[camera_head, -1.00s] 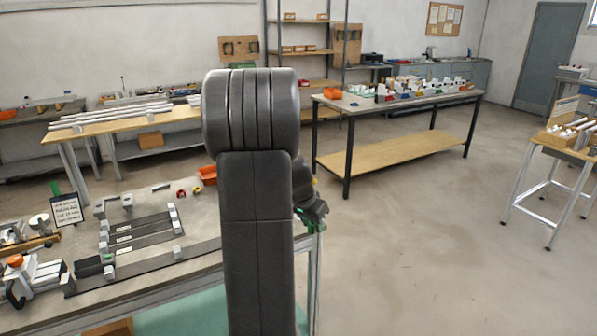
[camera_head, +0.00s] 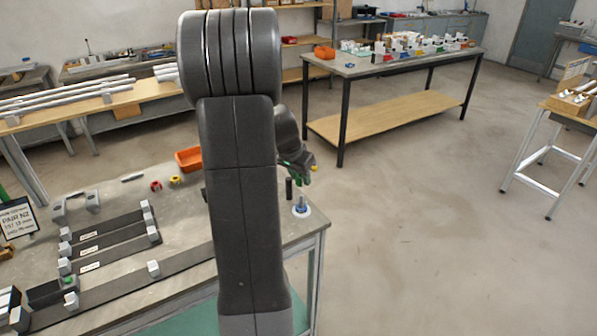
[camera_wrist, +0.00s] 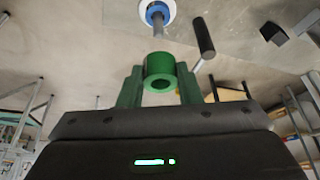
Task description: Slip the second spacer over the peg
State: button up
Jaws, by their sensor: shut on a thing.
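My gripper (camera_wrist: 160,88) is shut on a green ring-shaped spacer (camera_wrist: 159,66), whose round hole shows between the green fingers in the wrist view. The grey peg (camera_wrist: 158,25) stands on a white round base (camera_wrist: 171,9), with a blue ring (camera_wrist: 150,14) around its foot. In the wrist view the peg lies just beyond the spacer, which appears apart from it. In the head view my gripper (camera_head: 300,172) is above the peg (camera_head: 300,201) at the bench's right corner; the spacer is hard to make out there.
A dark upright cylinder (camera_head: 289,189) stands close beside the peg; it also shows in the wrist view (camera_wrist: 203,38). An orange bin (camera_head: 189,158), a red ring (camera_head: 156,186) and a yellow ring (camera_head: 175,180) are on the bench left of my arm. Open floor lies to the right.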

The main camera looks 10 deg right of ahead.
aim_at(301, 196)
jog(key=shift+f+b, duration=0.7)
jog(key=shift+f, duration=0.9)
notch_tip(301, 196, down, 3)
jog(key=b, duration=0.4)
jog(key=shift+f, duration=0.2)
jog(key=o, duration=1.1)
jog(key=shift+c, duration=0.2)
jog(key=shift+r, duration=0.1)
jog(key=v, duration=1.3)
jog(key=shift+r, duration=0.35)
